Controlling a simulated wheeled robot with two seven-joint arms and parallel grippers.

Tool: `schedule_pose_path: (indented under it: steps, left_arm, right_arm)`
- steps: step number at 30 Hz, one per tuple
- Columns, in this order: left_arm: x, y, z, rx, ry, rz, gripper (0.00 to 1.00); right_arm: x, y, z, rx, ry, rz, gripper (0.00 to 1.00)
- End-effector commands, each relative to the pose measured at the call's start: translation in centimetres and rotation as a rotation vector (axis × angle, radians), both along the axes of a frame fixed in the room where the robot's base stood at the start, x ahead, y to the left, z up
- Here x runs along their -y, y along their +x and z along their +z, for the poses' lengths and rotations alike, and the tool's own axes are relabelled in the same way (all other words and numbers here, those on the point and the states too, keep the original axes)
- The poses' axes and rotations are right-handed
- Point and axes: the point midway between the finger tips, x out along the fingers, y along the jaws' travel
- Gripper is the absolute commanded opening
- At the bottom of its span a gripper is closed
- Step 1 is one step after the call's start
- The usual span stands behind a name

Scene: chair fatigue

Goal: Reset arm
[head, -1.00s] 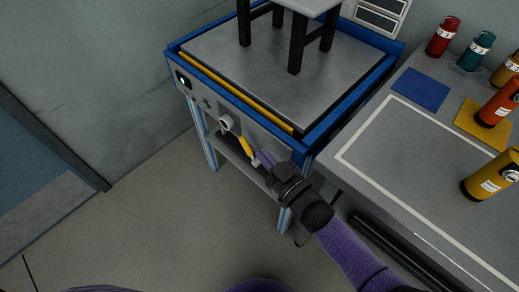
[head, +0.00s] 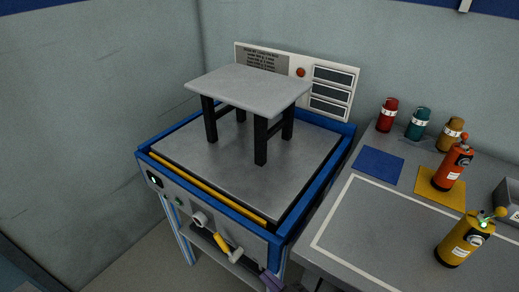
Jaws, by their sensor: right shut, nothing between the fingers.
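My right gripper (head: 272,282) shows only in part at the bottom edge of the head view, its purple fingers shut with nothing between them. It is just below and right of the yellow lever (head: 221,242) on the front of the blue-framed test machine (head: 177,192), apart from the lever's pale end (head: 236,255). Most of my right arm is cut off by the frame. My left gripper is out of view. A grey-topped stool (head: 249,90) with black legs stands upright on the machine's plate (head: 180,150).
A grey bench (head: 375,225) on the right holds red (head: 387,115), teal (head: 417,123) and brown (head: 450,134) bottles, an orange bottle (head: 452,166) and a yellow bottle (head: 465,238). A blue mat (head: 378,165) lies flat. A panel (head: 296,80) stands behind the machine.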

Motion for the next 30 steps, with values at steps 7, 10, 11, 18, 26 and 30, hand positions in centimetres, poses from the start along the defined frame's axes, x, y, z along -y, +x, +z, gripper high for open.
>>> schedule_pose_path:
  steps: [7,10,11,18,26,30]
  left_arm:
    - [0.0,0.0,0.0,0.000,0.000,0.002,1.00]
    - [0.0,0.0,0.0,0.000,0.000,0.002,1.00]
    - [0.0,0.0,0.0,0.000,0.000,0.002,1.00]
    - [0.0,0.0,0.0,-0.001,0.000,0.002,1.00]
    - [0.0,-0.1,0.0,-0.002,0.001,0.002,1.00]
    - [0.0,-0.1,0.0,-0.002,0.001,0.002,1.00]
  right_arm:
    - [11.0,-11.3,-17.4,-0.663,-0.390,-0.369,0.00]
    - [14.7,-20.0,-21.9,-0.957,-0.533,-0.458,0.00]
    - [15.5,-22.6,-22.7,-1.038,-0.569,-0.475,0.00]
    - [18.4,-35.8,-24.1,-1.431,-0.723,-0.526,0.00]
    - [18.5,-36.9,-24.1,-1.466,-0.735,-0.527,0.00]
    - [18.5,-36.9,-24.1,-1.466,-0.735,-0.527,0.00]
